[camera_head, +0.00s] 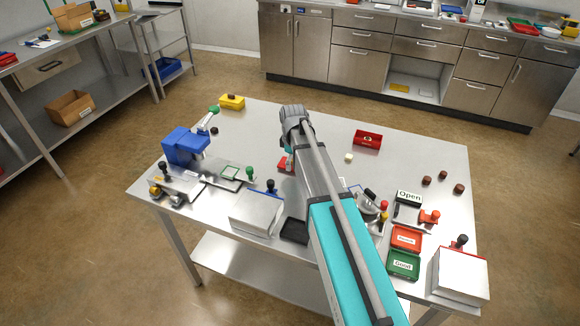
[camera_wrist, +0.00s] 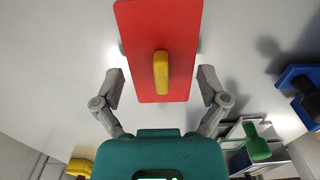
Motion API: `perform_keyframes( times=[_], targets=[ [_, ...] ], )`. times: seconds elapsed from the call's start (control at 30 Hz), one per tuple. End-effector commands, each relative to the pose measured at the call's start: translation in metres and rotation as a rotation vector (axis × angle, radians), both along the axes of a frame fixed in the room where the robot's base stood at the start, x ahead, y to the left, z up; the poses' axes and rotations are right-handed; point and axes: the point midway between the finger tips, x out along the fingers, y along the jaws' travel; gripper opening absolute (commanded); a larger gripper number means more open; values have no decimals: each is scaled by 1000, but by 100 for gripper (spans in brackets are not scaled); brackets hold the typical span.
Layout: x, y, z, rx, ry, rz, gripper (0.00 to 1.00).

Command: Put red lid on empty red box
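The red lid (camera_wrist: 140,60), a flat rectangle with a yellow handle (camera_wrist: 161,72) on top, is in the upper middle of the wrist view. My gripper (camera_wrist: 160,86) is open, with its fingers apart on either side of the lid and not closed on the handle. In the head view, a red piece (camera_head: 284,164) that appears to be this lid shows partly behind my arm, below the wrist.
A blue machine (camera_head: 187,146) stands left of my arm and a yellow box (camera_head: 232,102) at the far left. A small pale block (camera_head: 348,158) lies near the red box. Red (camera_head: 406,237) and green (camera_head: 403,265) trays are at front right. The table's far middle is clear.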

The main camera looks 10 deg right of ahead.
Motion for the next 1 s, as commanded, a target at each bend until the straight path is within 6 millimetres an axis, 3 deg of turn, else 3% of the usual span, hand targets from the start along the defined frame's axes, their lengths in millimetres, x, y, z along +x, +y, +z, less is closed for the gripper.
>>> perform_keyframes(
  times=[0.03,0.1,0.2,0.73,0.83,0.9,1.0],
  targets=[
    [0,0,0,0,0,0,72],
    [0,0,0,0,0,0,59],
    [0,0,0,0,0,0,55],
    [0,0,2,-1,1,0,46],
    [0,0,5,0,0,0,27],
    [0,0,8,0,0,0,3],
    [0,0,15,-1,-1,1,0]
  ],
)
